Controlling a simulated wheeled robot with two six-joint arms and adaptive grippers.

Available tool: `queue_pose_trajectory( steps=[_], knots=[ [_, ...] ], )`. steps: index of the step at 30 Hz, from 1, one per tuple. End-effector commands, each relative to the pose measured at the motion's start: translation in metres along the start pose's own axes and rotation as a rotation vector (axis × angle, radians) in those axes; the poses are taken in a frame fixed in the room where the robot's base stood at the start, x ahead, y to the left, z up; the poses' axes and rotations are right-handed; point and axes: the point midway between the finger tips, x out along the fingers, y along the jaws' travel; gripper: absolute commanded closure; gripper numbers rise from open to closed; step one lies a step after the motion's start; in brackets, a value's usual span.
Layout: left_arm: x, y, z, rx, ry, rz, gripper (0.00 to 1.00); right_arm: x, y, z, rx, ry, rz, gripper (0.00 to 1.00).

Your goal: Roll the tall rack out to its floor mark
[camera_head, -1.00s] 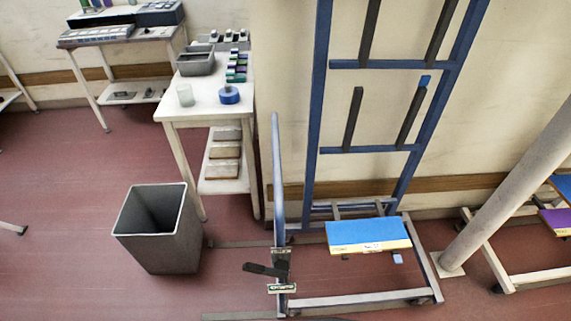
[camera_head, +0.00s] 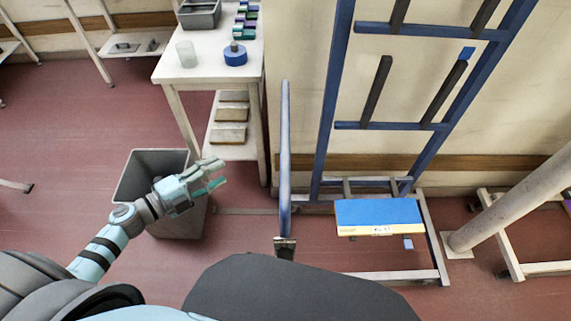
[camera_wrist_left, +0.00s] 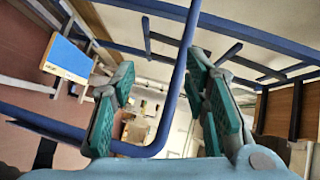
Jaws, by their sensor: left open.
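The tall rack (camera_head: 330,110) is a blue upright frame with dark slanted arms, standing on a pale wheeled base (camera_head: 432,235) near the wall. A blue-topped board (camera_head: 378,214) lies low on it. A blue upright bar (camera_head: 285,160) rises at its left side. My left gripper (camera_head: 218,173) is open and empty, over the grey bin, left of the bar and apart from it. In the left wrist view, a blue bar (camera_wrist_left: 182,75) crosses between the open fingers (camera_wrist_left: 163,75). My right gripper is not in view. I cannot make out the floor mark for certain.
A grey bin (camera_head: 180,222) stands under my left forearm. A white table (camera_head: 170,70) with a jar and a blue pot is behind it. A thick pale post (camera_head: 515,200) stands right of the rack. A grey strip (camera_head: 245,211) lies on the red floor. Open floor lies left.

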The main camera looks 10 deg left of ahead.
Motion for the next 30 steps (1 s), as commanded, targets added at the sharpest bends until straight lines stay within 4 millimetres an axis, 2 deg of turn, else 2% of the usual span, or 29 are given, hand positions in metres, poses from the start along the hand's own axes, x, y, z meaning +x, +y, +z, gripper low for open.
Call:
queue_pose_trajectory(
  steps=[1, 3, 5, 8, 15, 21, 25, 30],
  knots=[
    [0.002, -0.02, -0.028, 0.146, 0.135, 0.012, 0.59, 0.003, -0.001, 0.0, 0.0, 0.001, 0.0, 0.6],
    [0.001, -0.033, -0.06, 0.292, 0.274, 0.032, 0.59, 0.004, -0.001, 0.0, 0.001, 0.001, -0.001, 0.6],
    [0.002, -0.037, -0.073, 0.347, 0.327, 0.041, 0.59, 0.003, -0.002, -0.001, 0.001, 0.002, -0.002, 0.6],
    [0.016, -0.037, -0.08, 0.356, 0.336, 0.038, 0.59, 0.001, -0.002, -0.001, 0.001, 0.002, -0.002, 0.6],
    [0.08, -0.033, -0.1, 0.346, 0.33, 0.036, 0.59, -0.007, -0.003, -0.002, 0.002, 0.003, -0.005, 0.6],
    [0.12, -0.026, -0.112, 0.346, 0.329, 0.04, 0.59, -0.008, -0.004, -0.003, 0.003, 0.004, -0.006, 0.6],
    [0.131, -0.024, -0.116, 0.347, 0.33, 0.042, 0.59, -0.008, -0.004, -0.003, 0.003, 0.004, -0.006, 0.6],
    [0.134, -0.023, -0.117, 0.348, 0.33, 0.044, 0.59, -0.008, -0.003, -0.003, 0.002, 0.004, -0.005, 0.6]
  ],
)
